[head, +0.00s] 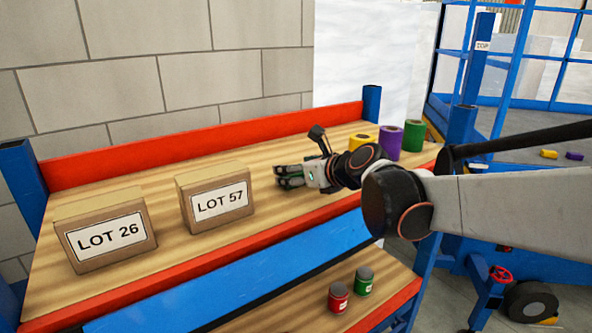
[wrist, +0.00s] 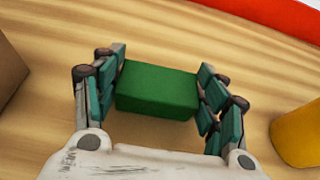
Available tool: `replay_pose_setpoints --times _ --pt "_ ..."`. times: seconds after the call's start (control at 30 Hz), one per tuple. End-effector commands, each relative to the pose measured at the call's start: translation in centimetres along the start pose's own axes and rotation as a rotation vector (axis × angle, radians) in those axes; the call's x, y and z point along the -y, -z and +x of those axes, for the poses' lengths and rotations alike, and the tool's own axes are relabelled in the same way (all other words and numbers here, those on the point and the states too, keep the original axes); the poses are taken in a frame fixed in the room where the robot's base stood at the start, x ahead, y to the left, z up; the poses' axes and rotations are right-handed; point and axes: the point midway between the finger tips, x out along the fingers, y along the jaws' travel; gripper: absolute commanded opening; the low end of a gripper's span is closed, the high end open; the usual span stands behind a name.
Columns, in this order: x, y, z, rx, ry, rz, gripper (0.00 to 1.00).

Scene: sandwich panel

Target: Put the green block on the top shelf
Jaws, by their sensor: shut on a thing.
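The green block (wrist: 158,90) lies between the two teal-padded fingers of my gripper (head: 289,176) in the wrist view. The fingers are shut on its left and right ends. In the head view my gripper is low over the wooden upper shelf (head: 130,190), right of the LOT 57 box. There the fingers mostly hide the block. I cannot tell whether the block touches the boards or is just above them.
Box LOT 26 (head: 104,240) and box LOT 57 (head: 219,204) stand left of my gripper. Yellow (head: 362,141), purple (head: 389,140) and green (head: 413,136) rolls stand to the right. A red board edges the back. The lower shelf holds red (head: 338,297) and green (head: 363,281) cans.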

Motion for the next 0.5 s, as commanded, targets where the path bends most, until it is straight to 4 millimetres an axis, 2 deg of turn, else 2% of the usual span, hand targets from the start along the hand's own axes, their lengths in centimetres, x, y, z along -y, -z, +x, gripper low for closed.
replay_pose_setpoints --times 0.23,0.27,0.3,0.33,0.5 --pt "0.01 0.30 0.13 0.000 0.000 0.000 0.40" --pt "0.01 0.22 0.10 0.000 0.000 0.000 0.73" --pt "0.01 0.19 0.09 0.000 0.000 0.000 0.82" --pt "0.01 0.18 0.08 0.000 0.000 0.000 0.86" --pt "0.00 0.16 0.08 0.000 0.000 0.000 0.86"
